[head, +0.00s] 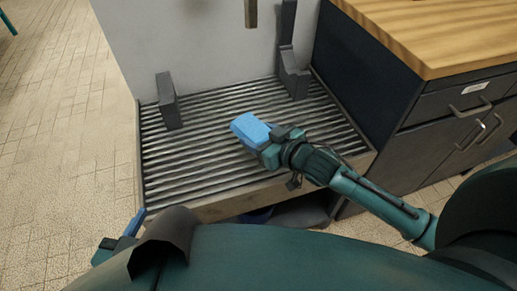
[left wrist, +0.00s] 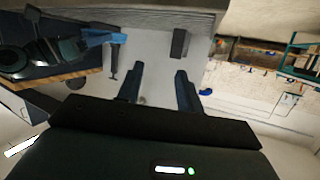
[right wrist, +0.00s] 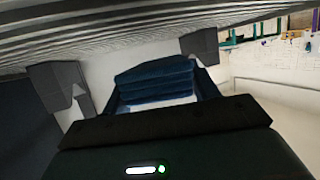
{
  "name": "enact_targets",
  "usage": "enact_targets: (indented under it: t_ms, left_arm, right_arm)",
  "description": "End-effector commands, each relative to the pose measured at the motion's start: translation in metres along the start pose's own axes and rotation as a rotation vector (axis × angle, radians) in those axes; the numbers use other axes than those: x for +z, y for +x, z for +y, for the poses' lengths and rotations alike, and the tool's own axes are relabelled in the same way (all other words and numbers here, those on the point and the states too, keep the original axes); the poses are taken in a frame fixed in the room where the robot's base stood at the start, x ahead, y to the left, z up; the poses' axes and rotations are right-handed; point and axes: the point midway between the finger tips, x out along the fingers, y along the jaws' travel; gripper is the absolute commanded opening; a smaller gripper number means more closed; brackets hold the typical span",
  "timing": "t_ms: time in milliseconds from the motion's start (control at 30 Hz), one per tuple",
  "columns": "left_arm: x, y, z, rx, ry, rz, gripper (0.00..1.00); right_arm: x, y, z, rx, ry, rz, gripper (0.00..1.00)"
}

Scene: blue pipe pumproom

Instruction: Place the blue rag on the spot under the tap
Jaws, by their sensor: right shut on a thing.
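The blue rag (head: 250,129) is a folded, layered block, held above the ribbed metal drain surface (head: 190,165). My right gripper (head: 262,142) is shut on it; the rag also shows between the fingers in the right wrist view (right wrist: 155,82). A brownish vertical piece, which looks like the tap (head: 251,12), comes down at the top edge of the head view, behind the rag; its upper part is cut off. My left gripper (head: 130,230) is low at the left, partly hidden by my body. In the left wrist view its fingers (left wrist: 160,88) are apart and empty.
Dark grey brackets stand on the drain surface at left (head: 168,101) and back right (head: 293,75). A dark cabinet (head: 430,130) with a wooden top (head: 430,35) borders it on the right. Tiled floor (head: 65,130) is free at the left.

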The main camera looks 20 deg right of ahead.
Motion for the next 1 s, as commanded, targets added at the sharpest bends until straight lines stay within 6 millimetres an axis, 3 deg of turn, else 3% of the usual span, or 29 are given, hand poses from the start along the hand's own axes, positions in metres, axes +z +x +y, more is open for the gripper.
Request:
enact_targets:
  t_ms: [300,700,733,1000]
  left_arm:
    - [0.0,0.006,0.001,-0.011,0.036,0.105,0.36]
    - [-0.003,0.006,0.001,-0.013,0.04,0.122,0.36]
    - [-0.003,0.006,0.001,-0.013,0.041,0.122,0.36]
    - [-0.003,0.006,0.001,-0.013,0.04,0.122,0.36]
  right_arm:
    - [0.037,0.014,0.0,0.0,0.001,0.0,0.33]
    - [0.041,0.015,0.0,0.0,0.0,0.0,0.33]
    - [0.041,0.015,0.0,0.0,0.0,0.0,0.61]
    - [0.041,0.015,0.0,0.0,0.0,0.0,0.81]
